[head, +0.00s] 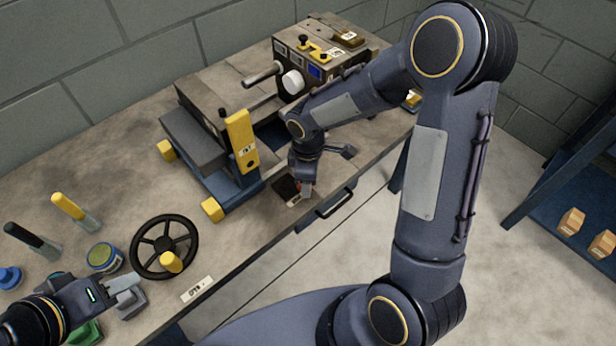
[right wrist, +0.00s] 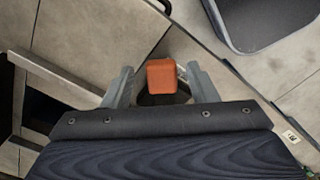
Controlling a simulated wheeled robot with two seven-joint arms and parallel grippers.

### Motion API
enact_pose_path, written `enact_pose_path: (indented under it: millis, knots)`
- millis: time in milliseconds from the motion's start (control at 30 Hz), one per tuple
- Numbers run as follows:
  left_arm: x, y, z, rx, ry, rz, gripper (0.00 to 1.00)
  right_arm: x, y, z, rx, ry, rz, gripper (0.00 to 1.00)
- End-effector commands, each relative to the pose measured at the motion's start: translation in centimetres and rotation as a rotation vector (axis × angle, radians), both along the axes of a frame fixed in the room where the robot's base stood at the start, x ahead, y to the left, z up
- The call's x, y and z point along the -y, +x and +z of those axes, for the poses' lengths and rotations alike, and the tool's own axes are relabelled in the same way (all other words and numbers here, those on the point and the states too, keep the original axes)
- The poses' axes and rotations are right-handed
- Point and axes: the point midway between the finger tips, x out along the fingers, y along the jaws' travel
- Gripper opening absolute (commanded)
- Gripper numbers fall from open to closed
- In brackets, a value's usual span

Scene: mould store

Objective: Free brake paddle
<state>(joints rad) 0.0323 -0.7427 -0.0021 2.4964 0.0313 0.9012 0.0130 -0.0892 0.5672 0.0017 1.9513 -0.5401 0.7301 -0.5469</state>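An orange-red block (right wrist: 161,76), which looks like the brake paddle's end, stands between the two fingers of my right gripper (right wrist: 160,85) in the right wrist view. Gaps show on both sides of it, so the gripper is open around it. In the head view the right gripper (head: 304,182) is low at the table's front edge, and only a little of the red paddle (head: 307,189) shows. A dark plate (head: 286,190) lies beside it.
A blue-framed carriage with a yellow upright lever (head: 242,142) stands behind the right gripper. A drawer handle (head: 336,203) sticks out in front. A blue shelf (head: 560,200) is at right.

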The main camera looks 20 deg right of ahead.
Motion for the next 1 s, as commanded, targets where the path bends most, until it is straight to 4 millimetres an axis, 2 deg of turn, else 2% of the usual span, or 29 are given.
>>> enact_pose_path:
  millis: [267,600,700,1000]
  knots:
    - [0.0,0.0,0.1,0.000,0.000,0.000,0.36,0.0,0.0,0.7,0.001,0.000,-0.002,0.53]
    - [0.0,0.0,0.6,0.000,0.000,0.000,0.36,0.0,0.1,6.2,0.004,0.001,-0.002,0.53]
    - [0.0,0.0,0.7,0.000,0.000,0.000,0.36,0.0,0.0,7.2,0.002,0.000,0.000,0.53]
    - [0.0,0.0,0.7,0.000,0.000,0.000,0.36,0.0,0.0,7.8,-0.001,0.000,0.000,0.53]
